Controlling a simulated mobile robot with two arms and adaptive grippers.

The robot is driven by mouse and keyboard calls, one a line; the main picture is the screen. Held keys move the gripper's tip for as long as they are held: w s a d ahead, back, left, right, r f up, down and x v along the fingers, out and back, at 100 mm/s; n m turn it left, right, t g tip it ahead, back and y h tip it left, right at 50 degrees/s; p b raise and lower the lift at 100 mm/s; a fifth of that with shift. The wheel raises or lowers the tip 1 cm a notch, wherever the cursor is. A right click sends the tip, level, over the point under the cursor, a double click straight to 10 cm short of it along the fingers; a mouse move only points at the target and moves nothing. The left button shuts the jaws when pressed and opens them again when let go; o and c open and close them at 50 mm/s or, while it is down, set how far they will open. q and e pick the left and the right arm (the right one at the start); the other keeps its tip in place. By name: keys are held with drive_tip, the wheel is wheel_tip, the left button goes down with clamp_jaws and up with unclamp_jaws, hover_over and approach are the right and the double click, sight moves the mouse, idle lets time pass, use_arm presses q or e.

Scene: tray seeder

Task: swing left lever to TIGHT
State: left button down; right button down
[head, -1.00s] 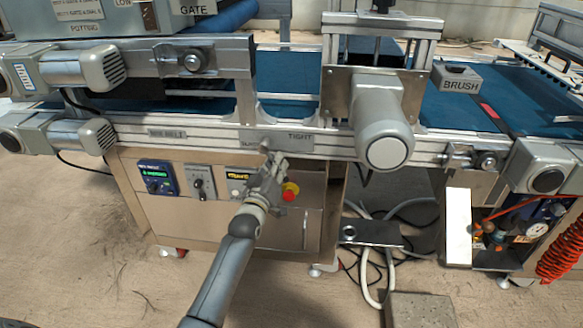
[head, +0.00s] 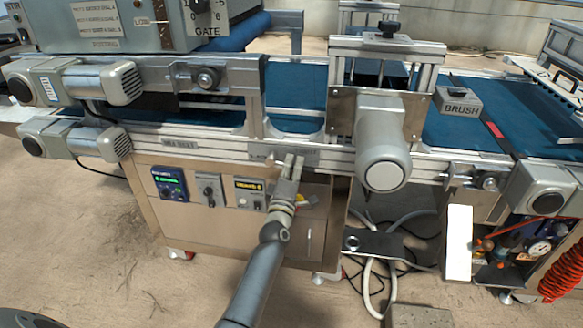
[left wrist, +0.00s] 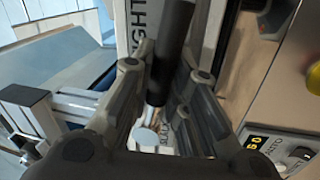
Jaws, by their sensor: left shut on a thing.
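The left lever's black handle (left wrist: 172,50) lies between the fingers of my left gripper (left wrist: 155,95) in the left wrist view, with a silver round part at its lower end. The label plate beside it reads TIGHT at the top and SLACK, partly hidden, below. In the head view my left gripper (head: 293,162) is at the front rail, shut on the lever, which it hides. It covers the TIGHT end of the label plate (head: 262,156); the SLACK end shows to its left. My right gripper is not in view.
Below the rail is a cabinet with a blue display box (head: 169,184), a switch box (head: 210,189) and a yellow-labelled box (head: 249,193). A grey cylindrical motor (head: 383,155) sticks out right of the gripper. Cables lie on the floor.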

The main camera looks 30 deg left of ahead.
use_arm(q)
drive_tip(key=shift+r+n+y+p, duration=0.3)
drive_tip(key=shift+r+n+y, duration=0.15)
drive_tip(key=shift+n, duration=0.75)
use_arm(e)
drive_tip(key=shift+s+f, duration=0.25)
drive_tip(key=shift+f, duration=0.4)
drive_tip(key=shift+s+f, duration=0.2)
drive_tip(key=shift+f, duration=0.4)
use_arm(q)
drive_tip(key=shift+r, duration=0.1)
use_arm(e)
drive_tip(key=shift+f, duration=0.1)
use_arm(q)
drive_tip(key=c, duration=1.4)
unclamp_jaws()
drive_tip(key=shift+s+d, duration=0.1)
drive_tip(key=shift+s, duration=0.2)
drive_tip(key=v, duration=1.1)
drive_tip(key=shift+s, duration=0.2)
